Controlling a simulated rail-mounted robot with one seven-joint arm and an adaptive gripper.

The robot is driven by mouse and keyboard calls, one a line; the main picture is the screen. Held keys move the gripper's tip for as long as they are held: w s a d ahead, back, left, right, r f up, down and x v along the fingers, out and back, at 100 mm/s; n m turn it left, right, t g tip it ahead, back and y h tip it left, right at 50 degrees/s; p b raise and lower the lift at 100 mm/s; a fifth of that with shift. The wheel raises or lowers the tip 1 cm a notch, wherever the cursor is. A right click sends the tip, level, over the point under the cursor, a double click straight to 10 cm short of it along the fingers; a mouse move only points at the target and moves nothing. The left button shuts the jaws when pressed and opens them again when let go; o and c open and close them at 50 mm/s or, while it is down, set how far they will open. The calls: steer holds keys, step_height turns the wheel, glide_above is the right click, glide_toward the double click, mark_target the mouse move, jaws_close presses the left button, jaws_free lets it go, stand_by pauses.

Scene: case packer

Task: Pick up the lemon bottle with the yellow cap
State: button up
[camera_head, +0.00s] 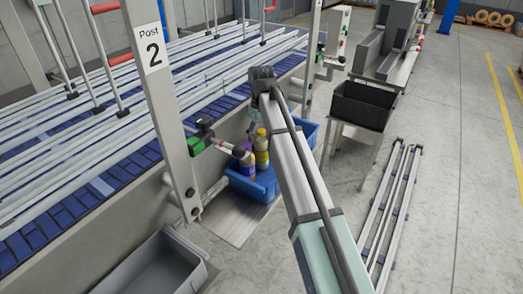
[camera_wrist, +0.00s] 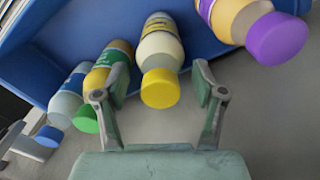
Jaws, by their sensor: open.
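My gripper's fingers are hidden there.
In the wrist view, a green-capped bottle (camera_wrist: 107,75) and a blue-capped bottle (camera_wrist: 68,100) stand left of the lemon bottle. A purple-capped bottle (camera_wrist: 235,18) is at right. The blue bin wall (camera_wrist: 100,18) lies behind. A post (camera_head: 165,100) and conveyor (camera_head: 60,200) stand left in the head view.

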steer(key=shift+f+p, duration=0.65)
steer(key=shift+f, duration=1.35)
steer(key=c, duration=1.1)
steer(key=shift+c, duration=0.2)
steer(key=shift+r, duration=0.15)
